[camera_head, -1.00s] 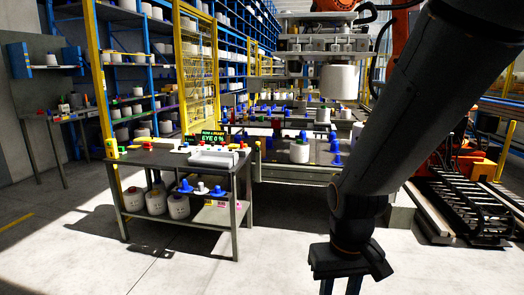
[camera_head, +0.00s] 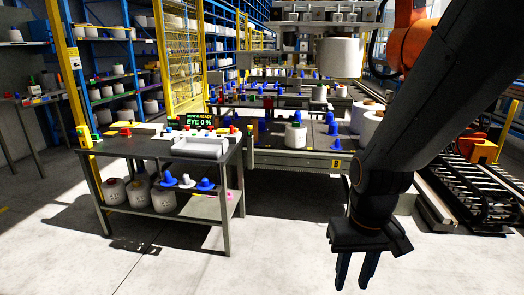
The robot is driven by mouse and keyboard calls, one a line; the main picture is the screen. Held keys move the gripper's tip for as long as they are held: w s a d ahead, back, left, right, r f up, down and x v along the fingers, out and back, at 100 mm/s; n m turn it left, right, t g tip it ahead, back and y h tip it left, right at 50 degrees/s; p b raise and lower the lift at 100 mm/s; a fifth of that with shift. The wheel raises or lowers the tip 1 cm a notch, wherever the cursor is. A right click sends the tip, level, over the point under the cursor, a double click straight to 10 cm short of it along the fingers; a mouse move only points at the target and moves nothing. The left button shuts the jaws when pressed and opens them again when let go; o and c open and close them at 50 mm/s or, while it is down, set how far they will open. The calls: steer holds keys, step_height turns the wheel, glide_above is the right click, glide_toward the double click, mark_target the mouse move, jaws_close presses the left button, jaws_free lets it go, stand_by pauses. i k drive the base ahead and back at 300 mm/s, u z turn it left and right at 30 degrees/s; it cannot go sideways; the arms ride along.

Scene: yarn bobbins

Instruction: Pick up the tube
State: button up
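I cannot tell which thing is the tube. Small coloured cone-like pieces stand on the dark work table (camera_head: 125,148), including a red one (camera_head: 126,132). My gripper (camera_head: 355,280) hangs at the lower right, fingers pointing down over the pale floor. Its two dark blue fingers are apart, with nothing visible between them. It is well to the right of the table and touches nothing visible; its fingertips lie near the bottom edge.
White yarn bobbins (camera_head: 163,199) stand on the table's lower shelf. A white tray (camera_head: 200,147) and a green-lettered display (camera_head: 200,121) are on top. A bobbin conveyor (camera_head: 310,160) lies behind. A yellow fence post (camera_head: 71,70) stands at the left. The front floor (camera_head: 270,260) is clear.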

mark_target(254, 122)
steer(key=z, duration=0.2)
steer(key=i, duration=3.45)
steer(key=u, duration=0.8)
steer(key=i, duration=1.05)
steer(key=u, duration=0.25)
